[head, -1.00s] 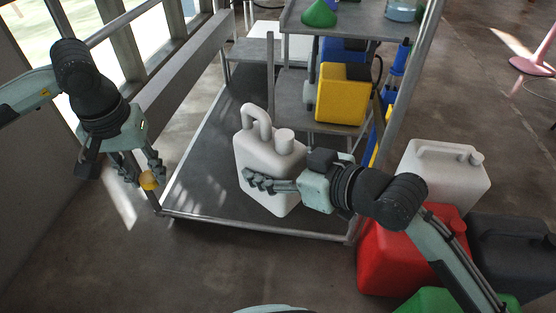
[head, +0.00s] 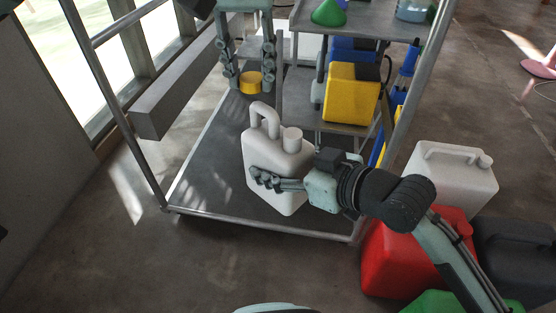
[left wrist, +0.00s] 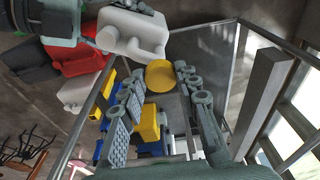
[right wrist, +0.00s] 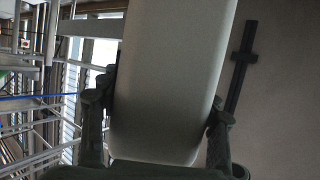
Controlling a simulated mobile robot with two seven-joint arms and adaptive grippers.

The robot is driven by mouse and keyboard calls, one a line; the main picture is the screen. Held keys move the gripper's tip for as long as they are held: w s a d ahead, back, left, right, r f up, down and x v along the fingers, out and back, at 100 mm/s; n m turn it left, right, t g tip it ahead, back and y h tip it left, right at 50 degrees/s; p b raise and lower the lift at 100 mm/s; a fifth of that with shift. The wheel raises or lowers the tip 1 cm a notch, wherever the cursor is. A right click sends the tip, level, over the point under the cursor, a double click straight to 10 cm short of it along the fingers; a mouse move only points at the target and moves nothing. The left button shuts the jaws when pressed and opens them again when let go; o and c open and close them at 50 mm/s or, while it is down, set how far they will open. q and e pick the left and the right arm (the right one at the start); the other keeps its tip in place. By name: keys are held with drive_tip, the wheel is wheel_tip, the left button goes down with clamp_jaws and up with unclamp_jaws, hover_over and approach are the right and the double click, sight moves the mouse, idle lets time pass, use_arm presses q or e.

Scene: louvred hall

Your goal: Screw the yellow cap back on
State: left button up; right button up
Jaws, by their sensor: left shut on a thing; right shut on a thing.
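The white canister (head: 272,158) stands upright on the trolley's lower deck, with a loop handle and a pale round neck (head: 292,139) on top. My right gripper (head: 266,181) is shut on the canister's body from the right. In the right wrist view the canister (right wrist: 168,80) fills the space between the fingers. My left gripper (head: 250,85) points down and is shut on the yellow cap (head: 250,82), above and behind the canister, left of its neck. The cap (left wrist: 160,75) also shows between the fingertips in the left wrist view, clear of the canister.
The trolley deck (head: 205,190) has a metal frame and an upright post at the right. Shelves behind hold a yellow canister (head: 351,92) and a green funnel (head: 328,13). White (head: 450,178), red (head: 395,258) and dark (head: 515,255) canisters stand on the floor at right.

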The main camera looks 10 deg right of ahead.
use_arm(q)
drive_tip(key=r+m, duration=0.1)
drive_tip(key=m, duration=0.1)
hover_over(292, 134)
drive_tip(key=shift+r, duration=0.1)
drive_tip(key=shift+f, duration=2)
drive_tip(key=shift+s, duration=0.15)
drive_tip(key=shift+f, duration=0.95)
drive_tip(key=shift+f, duration=0.55)
